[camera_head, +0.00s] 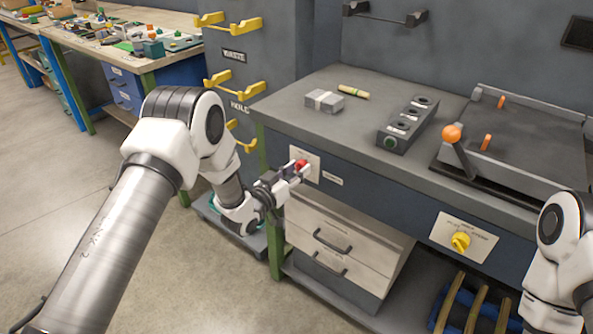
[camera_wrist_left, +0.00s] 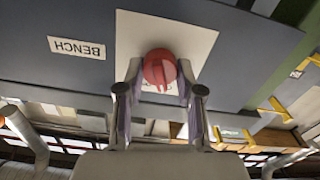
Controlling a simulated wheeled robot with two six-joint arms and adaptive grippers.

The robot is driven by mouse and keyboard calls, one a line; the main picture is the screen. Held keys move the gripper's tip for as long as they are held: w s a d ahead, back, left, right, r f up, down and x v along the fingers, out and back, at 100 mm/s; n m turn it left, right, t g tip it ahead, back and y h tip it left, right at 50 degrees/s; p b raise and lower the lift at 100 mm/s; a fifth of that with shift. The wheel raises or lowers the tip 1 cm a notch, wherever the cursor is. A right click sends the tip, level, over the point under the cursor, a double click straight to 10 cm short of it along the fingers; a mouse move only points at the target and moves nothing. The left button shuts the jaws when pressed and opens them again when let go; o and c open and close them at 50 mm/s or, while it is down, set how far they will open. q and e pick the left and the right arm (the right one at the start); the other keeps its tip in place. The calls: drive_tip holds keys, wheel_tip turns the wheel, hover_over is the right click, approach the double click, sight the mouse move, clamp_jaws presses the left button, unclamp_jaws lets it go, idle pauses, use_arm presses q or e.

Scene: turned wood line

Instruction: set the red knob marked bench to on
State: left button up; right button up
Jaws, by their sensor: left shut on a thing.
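The red knob (camera_head: 300,164) sits on a pale plate (camera_head: 309,173) on the front of the grey bench, at its left end. In the left wrist view the red knob (camera_wrist_left: 160,68) shows between my fingers, with the plate (camera_wrist_left: 205,37) behind it and a BENCH label (camera_wrist_left: 76,48) beside it, upside down. My left gripper (camera_head: 297,173) is shut on the red knob, a finger on each side. The markings on the plate are mostly hidden by the knob and fingers. Of my right arm only links show at the right edge; its gripper is out of view.
A yellow knob (camera_head: 460,241) is on another plate farther right on the bench front. Drawers (camera_head: 340,245) stand below.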

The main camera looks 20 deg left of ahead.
use_arm(q)
drive_tip(key=shift+m, duration=0.5)
drive_tip(key=m+b, duration=0.1)
drive_tip(key=m, duration=0.2)
drive_tip(key=shift+m, duration=0.3)
drive_tip(key=shift+m+b, duration=0.5)
drive_tip(key=shift+m, duration=1.7)
drive_tip(key=o, duration=1.1)
drive_tip(key=shift+o, duration=0.2)
